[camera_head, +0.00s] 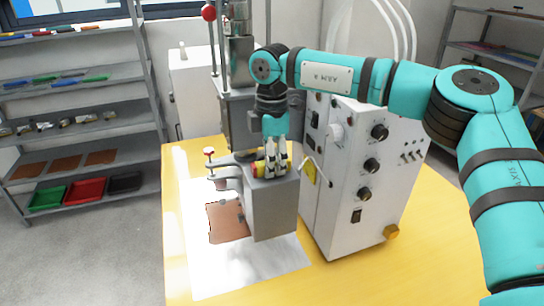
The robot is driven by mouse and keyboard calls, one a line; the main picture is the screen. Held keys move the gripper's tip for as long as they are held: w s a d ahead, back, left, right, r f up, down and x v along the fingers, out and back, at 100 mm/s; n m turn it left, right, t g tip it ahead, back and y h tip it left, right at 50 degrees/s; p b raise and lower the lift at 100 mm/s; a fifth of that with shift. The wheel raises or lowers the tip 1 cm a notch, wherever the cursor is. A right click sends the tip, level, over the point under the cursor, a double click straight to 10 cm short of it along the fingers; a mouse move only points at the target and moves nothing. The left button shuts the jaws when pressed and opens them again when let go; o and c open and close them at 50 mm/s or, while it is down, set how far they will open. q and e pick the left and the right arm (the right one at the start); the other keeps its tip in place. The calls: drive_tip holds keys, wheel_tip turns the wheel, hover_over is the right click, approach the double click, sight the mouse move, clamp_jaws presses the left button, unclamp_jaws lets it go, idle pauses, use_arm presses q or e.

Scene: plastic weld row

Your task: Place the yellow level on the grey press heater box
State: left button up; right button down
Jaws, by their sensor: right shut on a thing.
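My right gripper (271,168) points down over the top of the grey press heater box (272,210). The level is mostly hidden by the fingers. It is at the top face of the box; I cannot tell whether it touches it. My left gripper is not in view.
A white control box (345,190) with black knobs stands just right of the press. Shelves (80,98) stand behind at left.

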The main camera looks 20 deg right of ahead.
drive_tip(key=shift+f, duration=0.15)
drive_tip(key=shift+f+b, duration=0.15)
drive_tip(key=shift+b, duration=0.15)
drive_tip(key=c, duration=1.1)
unclamp_jaws()
drive_tip(key=shift+r, duration=0.55)
wheel_tip(320, 180, up, 12)
drive_tip(key=shift+w+f+b, duration=0.1)
drive_tip(key=shift+f+b, duration=0.15)
drive_tip(key=shift+b, duration=0.8)
drive_tip(key=shift+f, duration=0.1)
